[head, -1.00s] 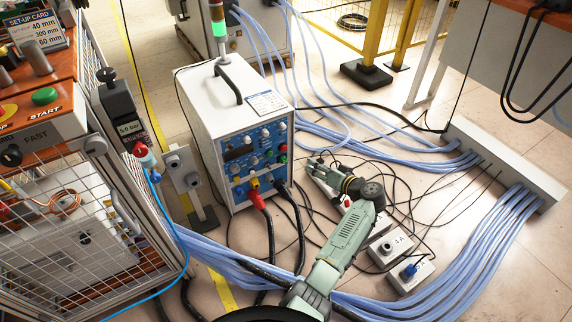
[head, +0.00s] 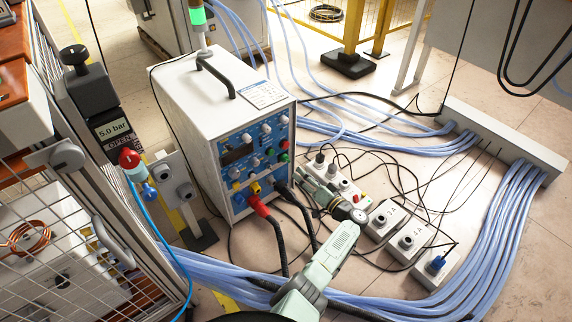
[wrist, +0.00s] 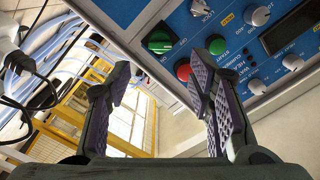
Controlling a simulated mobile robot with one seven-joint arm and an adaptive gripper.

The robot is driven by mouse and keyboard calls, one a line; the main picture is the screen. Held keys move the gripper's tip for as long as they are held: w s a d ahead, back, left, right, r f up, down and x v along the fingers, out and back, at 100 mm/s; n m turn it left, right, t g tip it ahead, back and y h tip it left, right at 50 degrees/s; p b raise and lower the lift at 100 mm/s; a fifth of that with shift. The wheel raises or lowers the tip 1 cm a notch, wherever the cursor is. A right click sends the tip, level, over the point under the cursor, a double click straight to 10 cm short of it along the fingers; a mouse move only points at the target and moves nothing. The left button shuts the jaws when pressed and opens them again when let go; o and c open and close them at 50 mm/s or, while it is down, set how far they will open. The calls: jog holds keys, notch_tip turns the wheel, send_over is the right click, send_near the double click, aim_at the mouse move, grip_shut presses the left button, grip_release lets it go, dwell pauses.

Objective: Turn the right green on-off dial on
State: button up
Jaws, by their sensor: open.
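The green on-off dial (head: 284,144) is at the right edge of the blue front panel of a white heater unit (head: 215,95). In the wrist view, the green dial (wrist: 160,41) shows large near the top, with a raised bar across its face. My gripper (head: 312,182) is low in front of the panel's right side, partly hidden among cables and sockets. In the wrist view, my gripper (wrist: 160,82) has its two fingers wide apart with nothing between them. The dial lies beyond the fingertips, between them in the picture, and appears apart from both.
A red button (wrist: 183,70) and a green button (wrist: 217,45) sit beside the dial. Socket boxes (head: 408,240) and blue hoses (head: 490,240) cover the floor at right. A wire-mesh enclosure (head: 75,250) stands at left.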

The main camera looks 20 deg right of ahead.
aim_at(288, 161)
jog(key=b+x, duration=0.1)
jog(key=x, duration=0.8)
jog(key=shift+b, duration=0.35)
jog(key=shift+c, duration=0.3)
grip_shut()
